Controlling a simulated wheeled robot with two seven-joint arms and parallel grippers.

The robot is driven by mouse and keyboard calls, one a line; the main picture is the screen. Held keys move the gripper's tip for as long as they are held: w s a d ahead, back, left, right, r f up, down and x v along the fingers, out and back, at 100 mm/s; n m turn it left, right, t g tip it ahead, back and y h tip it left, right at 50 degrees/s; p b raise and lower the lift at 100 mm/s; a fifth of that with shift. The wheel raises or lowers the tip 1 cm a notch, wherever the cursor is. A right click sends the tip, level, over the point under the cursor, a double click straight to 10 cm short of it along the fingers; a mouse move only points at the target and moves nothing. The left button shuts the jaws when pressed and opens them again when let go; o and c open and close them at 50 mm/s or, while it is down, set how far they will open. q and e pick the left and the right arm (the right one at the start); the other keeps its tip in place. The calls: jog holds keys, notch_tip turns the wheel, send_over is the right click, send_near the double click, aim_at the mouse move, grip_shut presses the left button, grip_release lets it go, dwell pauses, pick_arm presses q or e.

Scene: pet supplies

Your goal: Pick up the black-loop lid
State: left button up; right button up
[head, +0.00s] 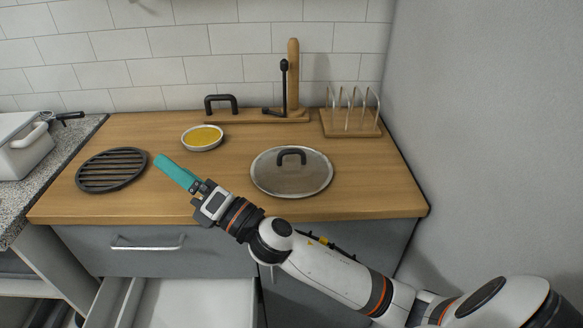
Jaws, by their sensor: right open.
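The lid (271,180) is round and greyish with a pale metal rim, and it lies flat on the wooden counter right of centre in the head view. A black loop handle (291,153) stands up from its top. My right gripper (172,168), with teal fingers, is to the left of the lid and apart from it, near the counter's front. It is open and I see nothing held in it. Its fingers overlap in this view, so the gap between them is hidden. My left gripper is not in view.
A black slatted trivet (111,170) lies left of my gripper. A white bowl with yellow contents (202,137) sits behind. A wooden stand (293,75), a black handle (221,99) and a wire rack (351,118) line the back. A drawer (190,302) is open below.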

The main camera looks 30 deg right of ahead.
jog(key=a+r+n+g+y, duration=0.2)
jog(key=a+n+g+y, duration=0.55)
jog(key=n, duration=0.85)
jog(key=n+g+h, duration=1)
jog(key=n+h, duration=0.9)
jog(key=h, duration=0.1)
send_near(292, 152)
jog(key=x, duration=0.4)
jog(key=p+x, duration=0.1)
jog(key=shift+d+f, duration=0.3)
jog(key=shift+f, duration=0.1)
jog(key=shift+a+p+x, duration=0.15)
jog(key=shift+p+x, duration=0.15)
jog(key=shift+x, duration=1)
jog(key=shift+a+p+x, duration=0.2)
jog(key=shift+p+x, duration=0.05)
jog(key=shift+x, duration=1.1)
jog(key=shift+w+d+r+t, duration=0.1)
jog(key=shift+t, duration=0.15)
jog(key=c, duration=1.4)
